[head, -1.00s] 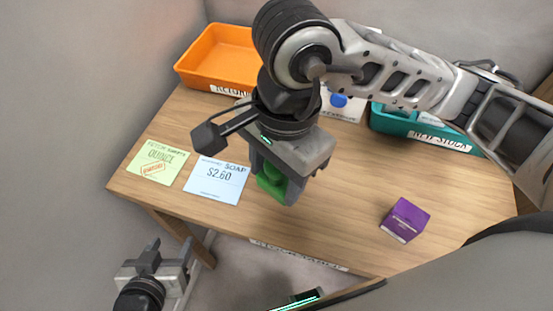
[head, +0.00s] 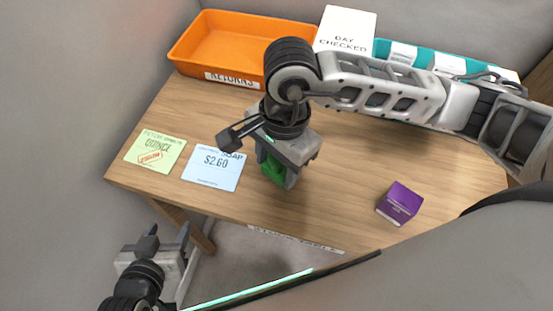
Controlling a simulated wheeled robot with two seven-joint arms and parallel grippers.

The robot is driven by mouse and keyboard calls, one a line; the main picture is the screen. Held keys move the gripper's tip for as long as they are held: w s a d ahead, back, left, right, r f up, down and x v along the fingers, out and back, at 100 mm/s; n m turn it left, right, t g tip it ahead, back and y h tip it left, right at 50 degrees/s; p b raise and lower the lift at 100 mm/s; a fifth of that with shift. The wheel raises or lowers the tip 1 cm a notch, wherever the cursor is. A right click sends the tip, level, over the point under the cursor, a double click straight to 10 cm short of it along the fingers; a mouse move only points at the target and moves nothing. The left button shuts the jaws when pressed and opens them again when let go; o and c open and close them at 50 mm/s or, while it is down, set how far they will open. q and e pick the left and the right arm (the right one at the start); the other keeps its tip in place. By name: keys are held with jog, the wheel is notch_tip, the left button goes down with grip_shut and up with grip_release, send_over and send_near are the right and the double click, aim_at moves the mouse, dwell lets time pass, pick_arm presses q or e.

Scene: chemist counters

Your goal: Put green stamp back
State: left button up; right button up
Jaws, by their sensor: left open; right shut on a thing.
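The green stamp (head: 271,168) is between the fingers of my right gripper (head: 278,172), which is shut on it. It is mostly hidden by the fingers and sits over the wooden table, right of the blue price card. I cannot tell whether its base touches the table. My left gripper (head: 168,243) is open and empty, low at the left, off the table's front edge.
On the table (head: 330,205) lie a green note (head: 155,151) with a red stamped mark, a blue card (head: 214,170) reading $2.60 and a purple box (head: 399,203). Behind are an orange returns tray (head: 190,57), a "day checked" card (head: 345,28) and a teal tray (head: 385,50).

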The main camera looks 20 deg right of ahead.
jog(key=shift+f, duration=0.3)
jog(key=o, duration=0.8)
jog(key=shift+r, duration=0.15)
jog(key=shift+r+p, duration=0.3)
jog(key=shift+r, duration=0.15)
jog(key=r, duration=0.3)
jog(key=d+r, duration=0.1)
jog(key=r, duration=0.3)
jog(key=r+b, duration=0.1)
jog(key=r, duration=0.3)
jog(key=shift+w+d+r, duration=0.15)
jog(key=shift+w+r, duration=0.1)
jog(key=shift+w, duration=0.1)
